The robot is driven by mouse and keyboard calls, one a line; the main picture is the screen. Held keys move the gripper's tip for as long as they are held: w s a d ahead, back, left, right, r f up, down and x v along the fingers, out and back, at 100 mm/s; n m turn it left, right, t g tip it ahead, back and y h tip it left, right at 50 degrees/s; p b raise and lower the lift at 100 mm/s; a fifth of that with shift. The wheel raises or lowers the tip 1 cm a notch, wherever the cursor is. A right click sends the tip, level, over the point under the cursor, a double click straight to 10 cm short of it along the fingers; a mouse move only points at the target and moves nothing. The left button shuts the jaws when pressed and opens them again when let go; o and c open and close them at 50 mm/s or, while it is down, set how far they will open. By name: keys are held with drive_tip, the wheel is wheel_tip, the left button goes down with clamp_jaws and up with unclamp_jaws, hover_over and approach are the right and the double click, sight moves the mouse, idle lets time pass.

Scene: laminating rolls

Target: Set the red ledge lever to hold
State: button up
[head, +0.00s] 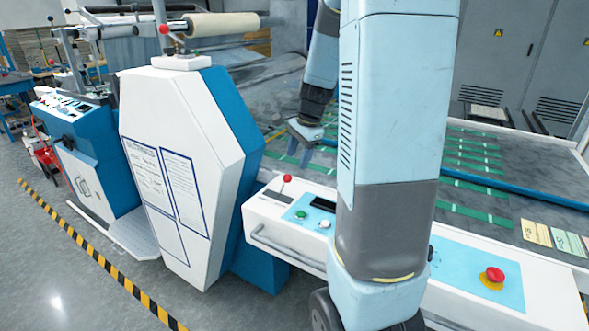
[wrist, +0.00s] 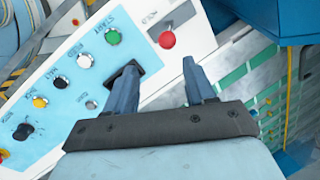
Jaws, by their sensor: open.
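The red ledge lever (head: 286,180) is a short lever with a red ball knob at the left end of the white control ledge (head: 262,218). In the wrist view its red knob (wrist: 167,40) shows beyond my fingertips, beside a dark slot in the white panel. My gripper (wrist: 160,76) is open, with nothing between its two blue-grey fingers. The knob lies ahead of the gap, apart from both fingers.
A green button (wrist: 113,37) and several other buttons and knobs sit on the blue panel close to the lever. A red mushroom button (head: 495,274) is at the ledge's right. A tall white and blue housing (head: 170,150) stands left of the lever.

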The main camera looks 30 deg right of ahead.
drive_tip(key=shift+v, duration=2.35)
drive_tip(key=shift+s, duration=0.1)
drive_tip(key=s+a+r+n+t, duration=0.1)
drive_tip(key=s+a+r+n, duration=0.2)
drive_tip(key=s+a+n, duration=0.2)
drive_tip(key=s+a+r+n+t+h, duration=0.1)
drive_tip(key=s+a+r+n, duration=0.1)
drive_tip(key=s+a+n, duration=0.3)
drive_tip(key=s+a+r+n+t, duration=0.1)
drive_tip(key=s+a+r+n, duration=0.2)
drive_tip(key=s, duration=0.8)
drive_tip(key=shift+a+r+n, duration=0.3)
drive_tip(key=shift+a+n, duration=0.7)
drive_tip(key=shift+n, duration=0.7)
drive_tip(key=shift+s, duration=0.1)
